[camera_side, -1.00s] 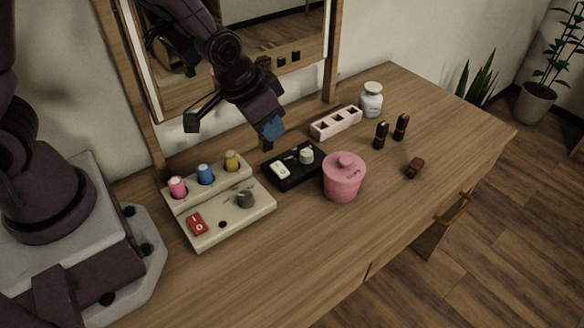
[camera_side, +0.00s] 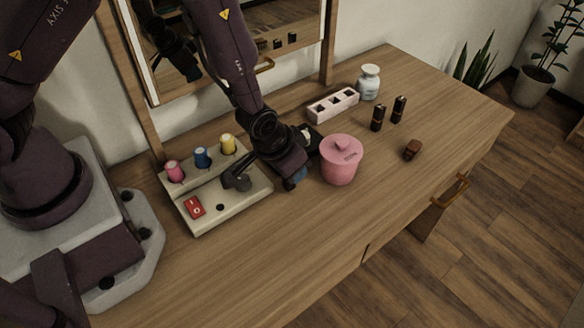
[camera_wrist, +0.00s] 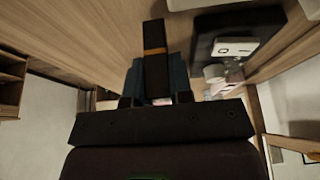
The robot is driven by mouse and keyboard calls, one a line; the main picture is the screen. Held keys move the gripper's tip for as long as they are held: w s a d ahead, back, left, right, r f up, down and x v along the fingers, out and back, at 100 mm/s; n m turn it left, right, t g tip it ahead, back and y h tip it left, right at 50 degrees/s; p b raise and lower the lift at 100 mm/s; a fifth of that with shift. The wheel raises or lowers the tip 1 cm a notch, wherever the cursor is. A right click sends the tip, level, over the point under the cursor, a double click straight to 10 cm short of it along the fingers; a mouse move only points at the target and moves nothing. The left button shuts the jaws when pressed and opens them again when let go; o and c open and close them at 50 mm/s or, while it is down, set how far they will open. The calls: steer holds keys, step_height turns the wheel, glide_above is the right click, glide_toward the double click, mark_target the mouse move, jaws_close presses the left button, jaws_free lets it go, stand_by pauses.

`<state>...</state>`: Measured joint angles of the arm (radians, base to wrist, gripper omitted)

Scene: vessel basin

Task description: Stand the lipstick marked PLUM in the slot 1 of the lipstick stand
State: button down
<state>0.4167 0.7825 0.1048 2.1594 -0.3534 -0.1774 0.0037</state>
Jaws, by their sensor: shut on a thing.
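A dark lipstick (camera_wrist: 154,60) with an orange-gold band is between my gripper's blue-grey fingers (camera_wrist: 156,76) in the wrist view; the gripper is shut on it. No marking is readable on it. In the side view my gripper (camera_side: 293,181) is low over the table, just left of the pink jar, and the held lipstick is hidden there. The lipstick stand (camera_side: 322,112), a pale pink block with dark slots, is at the back. Two dark lipsticks stand upright to its right, a nearer one (camera_side: 377,118) and a farther one (camera_side: 398,109); their labels are unreadable.
The pink lidded jar (camera_side: 340,165) is close beside my gripper. A black tray (camera_side: 312,131) is partly hidden behind my arm. A beige panel (camera_side: 207,220) with coloured knobs is left. The front table is clear.

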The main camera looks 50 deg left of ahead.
steer(key=shift+f, duration=0.35)
steer(key=shift+f, duration=0.1)
steer(key=c, duration=1)
jaws_free()
steer(key=s+a+r, duration=0.1)
steer(key=s+r, duration=0.2)
steer(key=r, duration=0.5)
steer(key=s+a+r+h, duration=0.1)
steer(key=s+a+r, duration=0.1)
steer(key=r, duration=0.7)
steer(key=s+a+r+h, duration=0.1)
steer(key=s+r, duration=0.3)
steer(key=r, duration=0.4)
steer(key=shift+a+r, duration=0.15)
steer(key=shift+o, duration=0.4)
steer(key=s+a+r+t+y, duration=0.1)
steer(key=s+a+r+y, duration=0.1)
steer(key=s+a+r, duration=0.3)
steer(key=s+r, duration=0.2)
steer(key=s, duration=0.1)
steer(key=shift+a, duration=0.35)
